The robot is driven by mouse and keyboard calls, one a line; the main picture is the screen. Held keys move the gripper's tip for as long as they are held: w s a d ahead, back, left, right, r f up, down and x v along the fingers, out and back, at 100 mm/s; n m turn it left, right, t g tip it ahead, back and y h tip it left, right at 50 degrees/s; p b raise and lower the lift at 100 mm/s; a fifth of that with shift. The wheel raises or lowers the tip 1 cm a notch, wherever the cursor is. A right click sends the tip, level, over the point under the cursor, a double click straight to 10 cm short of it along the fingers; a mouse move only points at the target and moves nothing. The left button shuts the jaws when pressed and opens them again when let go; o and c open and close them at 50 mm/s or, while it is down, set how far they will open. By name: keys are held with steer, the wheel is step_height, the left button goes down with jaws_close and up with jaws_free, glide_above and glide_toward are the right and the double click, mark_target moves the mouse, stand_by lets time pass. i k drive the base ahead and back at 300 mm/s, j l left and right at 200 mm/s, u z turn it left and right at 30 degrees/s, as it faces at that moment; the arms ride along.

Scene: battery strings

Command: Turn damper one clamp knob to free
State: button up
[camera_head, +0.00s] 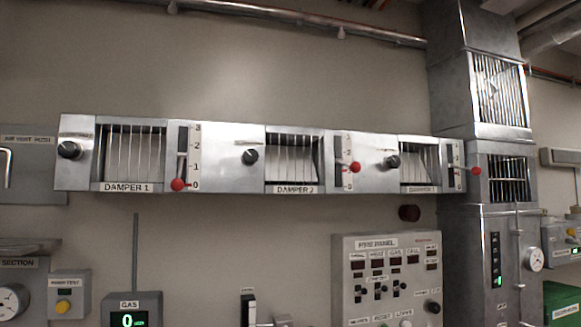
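The long metal damper duct (223,184) runs along the wall in the head camera view. The damper one clamp knob (69,150) is a black round knob at the duct's left end, left of the louvres labelled DAMPER 1 (127,187). The damper one lever has a red ball (178,184) and sits near 0 on its scale (195,157). Whether the clamp knob is at free or clamped cannot be read. My gripper does not show in this view.
Other black knobs belong to damper 2 (250,156) and the third damper (392,162). Below are a control panel (388,274), a GAS display (131,312) and a box with a yellow button (68,293). A metal column (490,180) stands at the right. A handle (7,165) is at far left.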

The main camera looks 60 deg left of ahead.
mark_target(67, 150)
steer(key=u, duration=2.15)
